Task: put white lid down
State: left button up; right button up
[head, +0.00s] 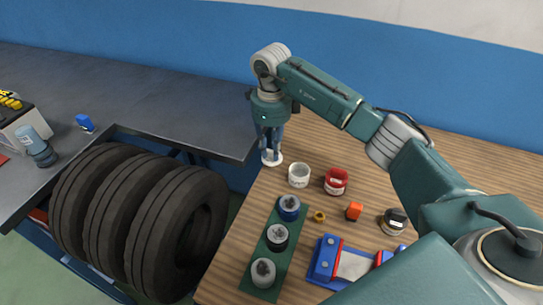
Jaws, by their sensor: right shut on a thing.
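The white lid (271,160) is a small pale disc at the far left part of the wooden table (330,150). My right gripper (269,145) points straight down over it and is shut on it. The lid is at or just above the table surface; I cannot tell whether it touches. The fingers hide part of the lid. My left gripper is not in the head view.
A white open jar (299,175) and a red jar (336,181) stand close by. A green strip (262,277) holds several lidded jars. Tires (175,240) stand left.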

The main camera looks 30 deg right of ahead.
aim_at(271, 152)
notch_tip(271, 152, down, 4)
jog(key=shift+r+p, duration=0.25)
jog(key=shift+p, duration=0.05)
jog(key=shift+f, duration=0.2)
jog(key=o, duration=0.9)
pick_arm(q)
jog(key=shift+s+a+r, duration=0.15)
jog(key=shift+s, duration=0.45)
pick_arm(e)
jog(key=shift+r, duration=0.3)
notch_tip(271, 152, up, 11)
jog(key=b, duration=0.3)
jog(key=shift+r, duration=0.15)
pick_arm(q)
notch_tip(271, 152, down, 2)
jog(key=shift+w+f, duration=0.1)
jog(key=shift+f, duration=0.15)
pick_arm(e)
jog(key=shift+r, duration=0.25)
